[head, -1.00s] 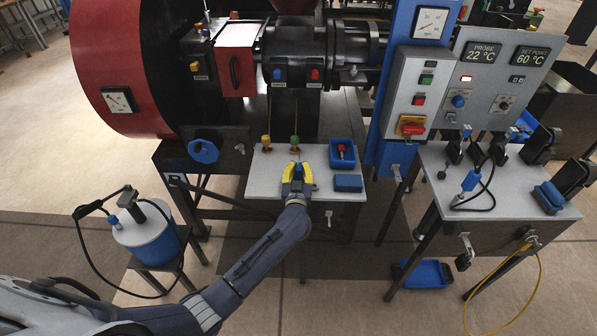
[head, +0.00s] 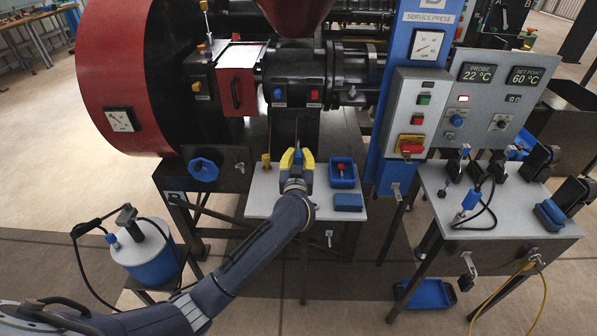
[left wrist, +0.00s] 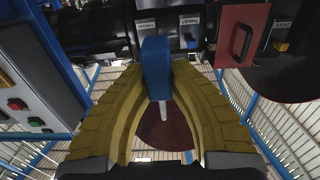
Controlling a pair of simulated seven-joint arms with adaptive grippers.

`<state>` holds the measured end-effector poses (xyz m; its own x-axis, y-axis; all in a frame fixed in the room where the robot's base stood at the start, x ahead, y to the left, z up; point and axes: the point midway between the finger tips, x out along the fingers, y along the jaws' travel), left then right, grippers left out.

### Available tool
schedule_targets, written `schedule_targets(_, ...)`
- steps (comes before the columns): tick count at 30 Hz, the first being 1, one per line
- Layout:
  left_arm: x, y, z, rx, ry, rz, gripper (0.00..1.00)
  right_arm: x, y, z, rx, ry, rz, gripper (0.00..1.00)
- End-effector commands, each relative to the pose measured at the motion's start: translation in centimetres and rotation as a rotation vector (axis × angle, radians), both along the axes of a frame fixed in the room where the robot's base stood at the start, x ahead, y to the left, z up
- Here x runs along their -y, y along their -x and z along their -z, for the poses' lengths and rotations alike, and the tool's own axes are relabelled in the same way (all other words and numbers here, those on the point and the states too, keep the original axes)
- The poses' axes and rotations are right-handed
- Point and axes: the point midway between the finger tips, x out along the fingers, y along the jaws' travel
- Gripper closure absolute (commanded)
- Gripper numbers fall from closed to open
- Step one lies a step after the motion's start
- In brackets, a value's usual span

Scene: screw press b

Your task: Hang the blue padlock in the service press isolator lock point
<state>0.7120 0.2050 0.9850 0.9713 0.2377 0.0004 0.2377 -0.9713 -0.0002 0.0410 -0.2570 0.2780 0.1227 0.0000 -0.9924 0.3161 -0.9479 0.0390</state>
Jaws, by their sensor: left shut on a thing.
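My left gripper (head: 297,158) has yellow fingers and is above the grey shelf in front of the press. In the left wrist view, which looks upside down, its fingers (left wrist: 160,100) are shut on the blue padlock (left wrist: 157,68). A thin pale bar, seemingly the shackle edge-on, points out from the blue body. The service press isolator (head: 410,146), a red handle on a yellow plate, is on the grey control box to the right, apart from the gripper. Its lock hole is too small to make out. My right gripper is not in view.
The grey shelf (head: 262,205) bears a blue tray (head: 343,181) with a red item, a blue block (head: 348,202) and a yellow-topped post (head: 266,160). A blue column (head: 375,172) stands between shelf and control box. A side table (head: 500,243) holds clamps and a cable.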

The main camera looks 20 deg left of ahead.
Motion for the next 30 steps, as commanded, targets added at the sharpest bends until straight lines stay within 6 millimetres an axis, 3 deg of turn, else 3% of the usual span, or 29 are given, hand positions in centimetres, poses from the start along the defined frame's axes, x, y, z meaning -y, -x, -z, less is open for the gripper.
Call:
schedule_targets(1,0.0,0.0,-1.3,0.005,0.0,0.002,1.0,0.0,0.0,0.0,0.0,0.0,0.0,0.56)
schedule_targets(6,0.0,0.0,-3.8,0.004,-0.001,0.002,1.0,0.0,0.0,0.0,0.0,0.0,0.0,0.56)
schedule_targets(15,0.0,0.0,-5.9,0.002,0.0,-0.001,1.0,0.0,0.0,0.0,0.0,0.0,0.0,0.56)
schedule_targets(19,0.6,1.0,-7.5,0.005,0.0,0.012,1.0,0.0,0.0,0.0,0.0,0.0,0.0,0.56)
schedule_targets(24,1.2,4.7,-8.7,0.002,-0.005,0.071,1.0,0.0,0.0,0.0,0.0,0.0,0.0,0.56)
schedule_targets(30,1.4,10.2,-7.8,-0.003,-0.005,0.158,1.0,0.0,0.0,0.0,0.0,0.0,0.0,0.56)
